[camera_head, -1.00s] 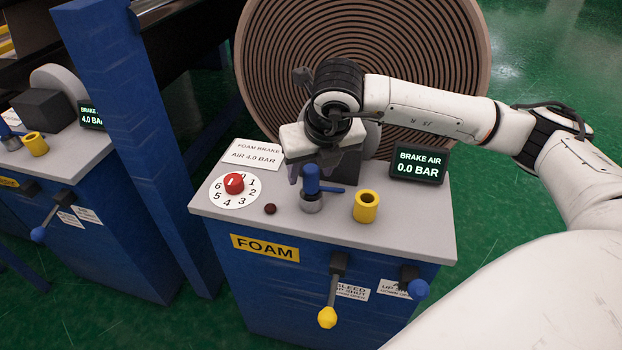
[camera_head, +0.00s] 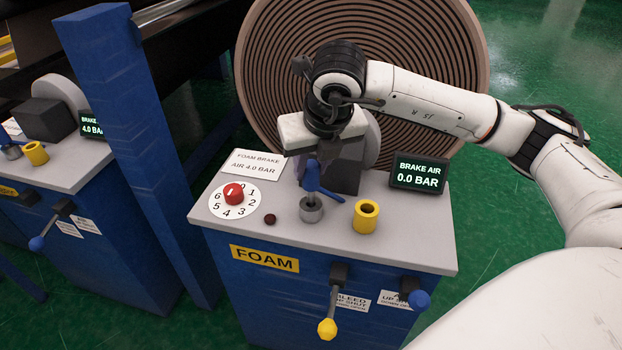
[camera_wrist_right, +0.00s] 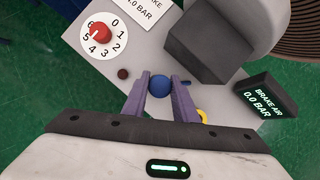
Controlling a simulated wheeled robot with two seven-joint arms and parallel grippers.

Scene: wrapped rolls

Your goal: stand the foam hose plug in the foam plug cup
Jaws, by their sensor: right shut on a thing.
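The blue foam hose plug (camera_head: 312,178) is at the grey metal socket (camera_head: 311,210) on the FOAM cabinet top, its side lever slanting down to the right. A narrow dark part shows between plug and socket; I cannot tell whether the plug is clear of it. My right gripper (camera_wrist_right: 160,90) is shut on the plug, whose round blue top (camera_wrist_right: 160,85) shows between the purple fingers in the right wrist view. The yellow foam plug cup (camera_head: 366,217) stands upright and empty to the right of the socket. It is partly hidden by a finger in the right wrist view (camera_wrist_right: 202,115). My left gripper is not in view.
A red knob (camera_head: 234,194) on a numbered dial and a dark red button (camera_head: 270,220) lie left of the socket. The BRAKE AIR display (camera_head: 418,173) reads 0.0 BAR at the right. A dark block (camera_head: 345,175) and a large roll (camera_head: 440,60) stand behind.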

